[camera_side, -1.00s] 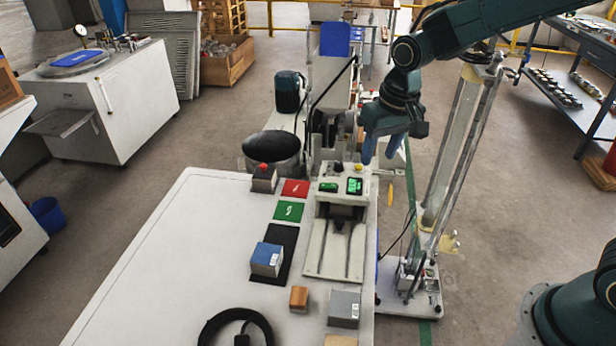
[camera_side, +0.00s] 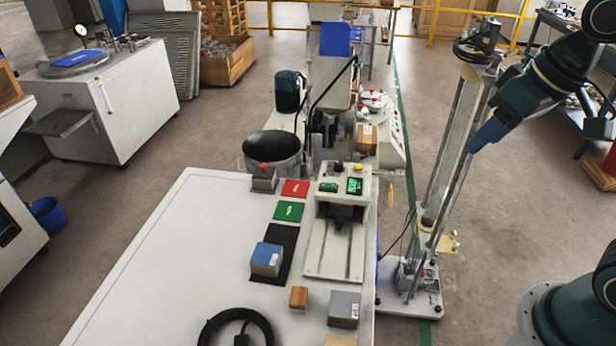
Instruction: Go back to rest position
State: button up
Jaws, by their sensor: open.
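My gripper (camera_side: 474,146) is at the right, with blue fingers pointing down and left. It is in the air beside the tall metal column stand, clear of the white table (camera_side: 150,270). It is open and I see nothing held in it. Its two fingers overlap from this side, so the gap does not show. My dark teal arm comes in from the right edge.
The tall column stand (camera_side: 455,150) rises close by my gripper. The testing machine (camera_side: 340,215) is on the table, with a blue-topped block (camera_side: 266,259), a small wooden block (camera_side: 298,298) and a grey block (camera_side: 344,309) near it.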

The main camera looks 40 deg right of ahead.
jog(key=s+t, duration=0.1)
jog(key=s, duration=0.6)
jog(key=shift+d+n, duration=0.3)
jog(key=shift+d, duration=0.1)
jog(key=shift+w+f, duration=0.1)
jog(key=shift+c, duration=0.4)
